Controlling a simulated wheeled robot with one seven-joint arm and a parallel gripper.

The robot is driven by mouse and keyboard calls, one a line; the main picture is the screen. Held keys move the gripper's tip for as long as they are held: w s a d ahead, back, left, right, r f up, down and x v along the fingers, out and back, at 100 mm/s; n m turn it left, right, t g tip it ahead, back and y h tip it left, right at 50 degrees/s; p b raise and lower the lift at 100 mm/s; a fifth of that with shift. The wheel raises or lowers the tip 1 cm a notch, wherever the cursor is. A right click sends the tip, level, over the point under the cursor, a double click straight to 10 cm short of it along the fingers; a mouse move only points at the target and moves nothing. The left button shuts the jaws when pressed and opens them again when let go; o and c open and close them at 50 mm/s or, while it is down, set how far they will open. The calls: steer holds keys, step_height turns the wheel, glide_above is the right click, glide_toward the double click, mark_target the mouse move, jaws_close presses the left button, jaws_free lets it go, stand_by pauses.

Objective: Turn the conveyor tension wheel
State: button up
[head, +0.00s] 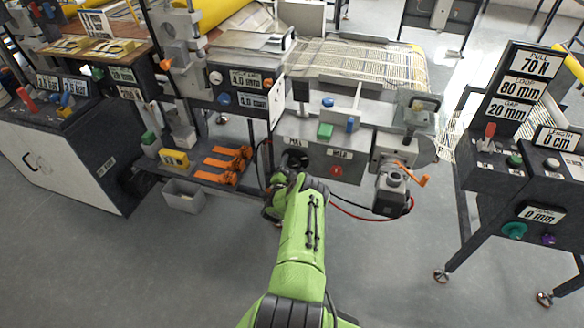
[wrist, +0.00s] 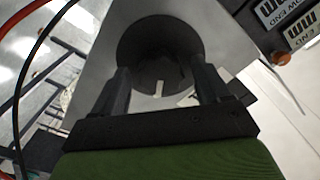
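A dark round wheel (head: 294,158) sits on the front of the grey machine panel, below a small white label and left of a red knob. In the wrist view the wheel (wrist: 160,45) is a dark disc with a short white mark near its lower edge. My gripper (head: 284,174) is right in front of the wheel and hides part of it in the head view. In the wrist view my gripper (wrist: 163,72) has its two fingers apart, at the lower left and lower right of the disc. I cannot tell whether they touch it.
A red knob (head: 336,171) and an orange-handled crank (head: 411,174) are to the right of the wheel. Orange clamps (head: 226,164) lie on a shelf to the left. A red cable hangs beside my arm. A control stand (head: 515,170) stands at right; the floor between is clear.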

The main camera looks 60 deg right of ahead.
steer(key=s+a+p, duration=0.2)
steer(key=a+p, duration=0.2)
steer(key=a, duration=1.1)
steer(key=shift+s+a, duration=0.25)
